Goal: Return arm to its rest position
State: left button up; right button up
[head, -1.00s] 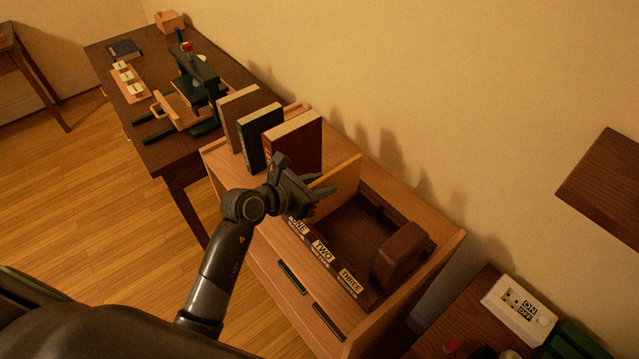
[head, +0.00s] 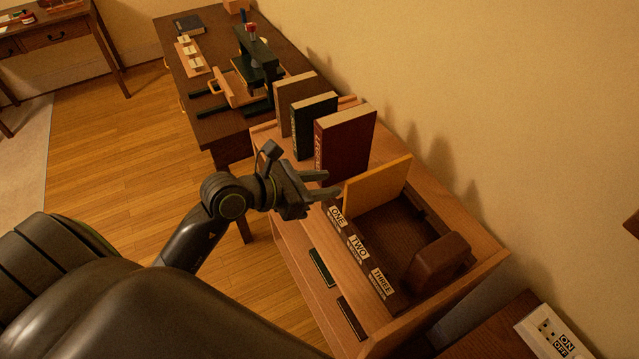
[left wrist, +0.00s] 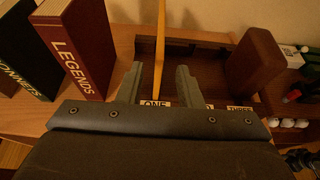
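My left gripper (head: 328,184) is open and empty, held in front of the desktop organiser, left of its upright yellow board (head: 380,183). In the left wrist view the two fingers (left wrist: 158,84) are spread apart, with the thin edge of the yellow board (left wrist: 160,45) showing between and beyond them. The board stands at the left end of a dark tray (head: 376,236), by the label ONE. Labels TWO and THREE follow along the tray's front. My right gripper is not in view.
Three upright books, brown (head: 293,100), green (head: 312,125) and dark red (head: 344,140), stand behind my gripper. A brown block (head: 438,262) sits at the tray's right end. A green press (head: 258,60) stands on the far desk. Open floor (head: 110,140) lies at left.

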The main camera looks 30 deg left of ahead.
pick_arm(q)
jog(key=shift+s+a+r, duration=0.1)
jog(key=shift+s+r, duration=0.05)
jog(key=shift+s, duration=0.1)
dwell(0.4)
